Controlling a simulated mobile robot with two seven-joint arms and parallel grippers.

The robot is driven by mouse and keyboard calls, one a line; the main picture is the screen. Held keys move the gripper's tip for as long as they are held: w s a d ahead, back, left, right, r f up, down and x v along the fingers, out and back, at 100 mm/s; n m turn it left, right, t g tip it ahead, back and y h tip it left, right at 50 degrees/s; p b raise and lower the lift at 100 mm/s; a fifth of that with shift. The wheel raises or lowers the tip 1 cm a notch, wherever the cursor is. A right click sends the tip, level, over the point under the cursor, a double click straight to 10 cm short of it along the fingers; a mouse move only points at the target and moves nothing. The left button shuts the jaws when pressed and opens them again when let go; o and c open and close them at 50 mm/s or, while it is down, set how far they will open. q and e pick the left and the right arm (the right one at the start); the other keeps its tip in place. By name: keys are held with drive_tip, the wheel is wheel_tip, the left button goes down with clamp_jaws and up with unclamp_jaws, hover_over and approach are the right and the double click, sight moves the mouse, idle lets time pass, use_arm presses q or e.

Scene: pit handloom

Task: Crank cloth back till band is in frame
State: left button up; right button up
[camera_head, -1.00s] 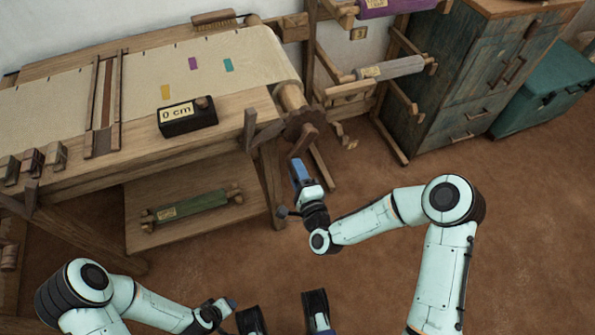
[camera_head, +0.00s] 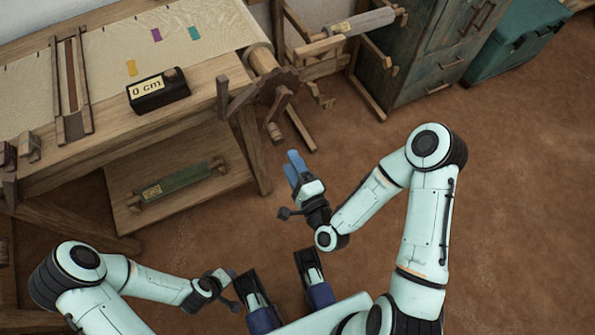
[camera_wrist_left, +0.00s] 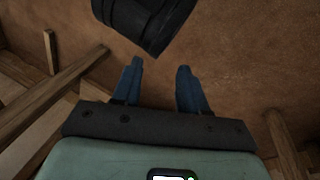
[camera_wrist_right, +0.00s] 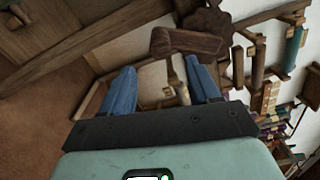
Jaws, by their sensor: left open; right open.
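The cream cloth (camera_head: 110,50) lies over the loom bed with a yellow (camera_head: 131,68), a purple (camera_head: 156,35) and a teal (camera_head: 194,33) patch. The patches lie right of the upright wooden frame (camera_head: 72,88). A counter box (camera_head: 158,93) reads 0 cm. The toothed wheel (camera_head: 277,86) and wooden crank (camera_head: 275,131) are at the cloth roller's right end. My right gripper (camera_head: 294,160) is open and empty, just below and right of the crank. The crank also shows beyond the fingers in the right wrist view (camera_wrist_right: 185,42). My left gripper (camera_wrist_left: 160,68) is open and empty above the floor.
A green roll (camera_head: 180,185) lies on the loom's lower shelf. A rack with a grey roll (camera_head: 360,22), a dark green cabinet (camera_head: 430,50) and a teal chest (camera_head: 515,45) stand at the back right. Brown floor (camera_head: 510,190) is clear on the right.

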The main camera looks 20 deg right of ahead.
use_arm(q)
drive_tip(key=s+d+r+g+h+p, duration=0.1)
drive_tip(key=s+d+r+p, duration=0.1)
drive_tip(key=s+r+p, duration=0.1)
drive_tip(key=shift+s+d+r+g, duration=0.3)
drive_tip(key=shift+s+r, duration=0.15)
drive_tip(key=shift+s, duration=0.7)
use_arm(e)
drive_tip(key=s, duration=0.2)
drive_tip(key=shift+s+d, duration=0.1)
drive_tip(key=shift+s, duration=0.3)
